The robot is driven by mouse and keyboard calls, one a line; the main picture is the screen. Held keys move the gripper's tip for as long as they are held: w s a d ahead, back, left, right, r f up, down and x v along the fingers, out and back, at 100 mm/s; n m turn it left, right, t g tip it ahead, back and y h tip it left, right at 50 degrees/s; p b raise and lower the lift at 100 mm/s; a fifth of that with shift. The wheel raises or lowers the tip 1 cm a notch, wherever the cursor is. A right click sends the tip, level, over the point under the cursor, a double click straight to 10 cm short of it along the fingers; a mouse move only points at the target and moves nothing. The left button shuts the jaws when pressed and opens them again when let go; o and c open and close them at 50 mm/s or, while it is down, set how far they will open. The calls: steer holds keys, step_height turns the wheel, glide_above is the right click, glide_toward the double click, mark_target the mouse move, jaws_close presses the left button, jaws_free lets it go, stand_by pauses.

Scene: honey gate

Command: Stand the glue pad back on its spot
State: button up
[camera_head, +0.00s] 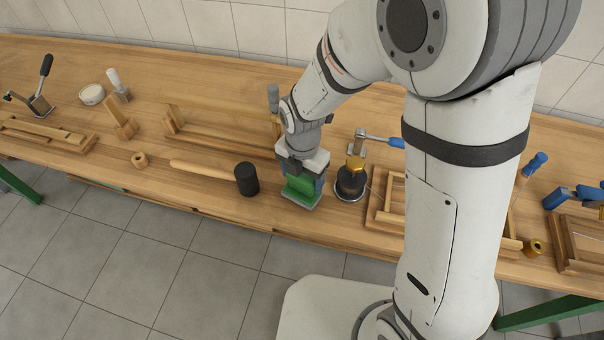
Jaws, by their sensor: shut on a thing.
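My gripper (302,168) points down over the front part of the wooden bench (215,208) and is shut on a green block with a grey bottom plate, which I take for the glue pad (301,188). The pad is upright, with its top hidden between the fingers. I cannot tell whether its bottom touches the bench or hangs just above it. No marked spot for it can be made out; my arm hides part of the bench.
A dark pot with a brass top (351,180) stands close right of the pad. A mallet with a black head (246,179) lies close left. Wooden frames (385,209) are further right, and a long wooden jig (215,132) lies behind. The bench's front edge is near.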

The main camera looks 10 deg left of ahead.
steer(key=shift+f+b, duration=0.45)
steer(key=shift+f, duration=0.15)
steer(key=o, duration=1.3)
steer(key=shift+r, duration=0.15)
steer(key=shift+r+p, duration=2.9)
steer(key=shift+r, duration=1)
